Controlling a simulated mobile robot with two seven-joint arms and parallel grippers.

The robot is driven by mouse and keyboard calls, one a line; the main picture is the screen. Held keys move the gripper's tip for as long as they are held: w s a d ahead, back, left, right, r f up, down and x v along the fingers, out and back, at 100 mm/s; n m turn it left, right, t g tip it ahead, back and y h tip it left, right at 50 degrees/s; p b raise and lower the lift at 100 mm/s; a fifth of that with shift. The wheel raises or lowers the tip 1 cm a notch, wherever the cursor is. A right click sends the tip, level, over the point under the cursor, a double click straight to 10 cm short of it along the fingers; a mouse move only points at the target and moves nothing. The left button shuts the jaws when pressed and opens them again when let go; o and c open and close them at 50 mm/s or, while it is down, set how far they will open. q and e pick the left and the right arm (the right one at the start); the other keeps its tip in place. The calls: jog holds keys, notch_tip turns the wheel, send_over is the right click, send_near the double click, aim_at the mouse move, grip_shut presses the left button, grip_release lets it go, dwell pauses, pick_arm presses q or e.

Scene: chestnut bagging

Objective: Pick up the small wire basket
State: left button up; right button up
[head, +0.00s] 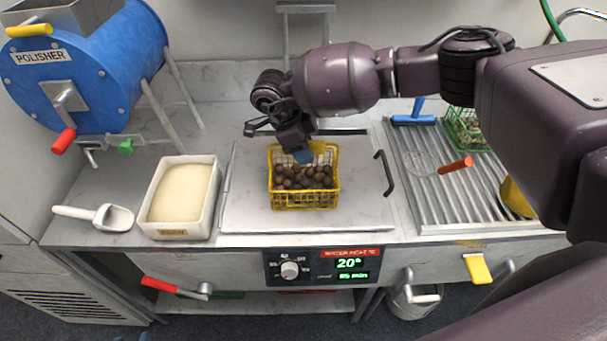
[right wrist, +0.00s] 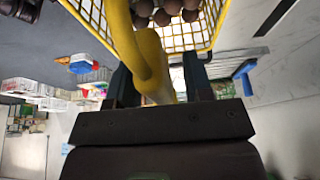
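A small yellow wire basket (head: 305,202) holding several brown chestnuts (head: 302,177) sits upright on the steel lid in the middle of the counter. My right gripper (head: 302,152) points down at the basket's far side. In the right wrist view the basket's yellow wire wall (right wrist: 188,38) is at the top, and its thick yellow handle (right wrist: 153,65) lies between the two dark fingers of my right gripper (right wrist: 160,85). The fingers stand apart, with a gap between the handle and the right finger. My left gripper is out of view.
A white tub (head: 212,205) and a white scoop (head: 112,216) are left of the basket. A blue polisher (head: 95,75) stands at the back left. On the right, a ribbed drainer (head: 430,195) holds a green basket (head: 460,130) and a red-handled skimmer (head: 455,165). A black handle (head: 385,172) rises beside the basket.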

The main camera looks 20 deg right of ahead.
grip_shut()
jog(key=shift+r, duration=0.1)
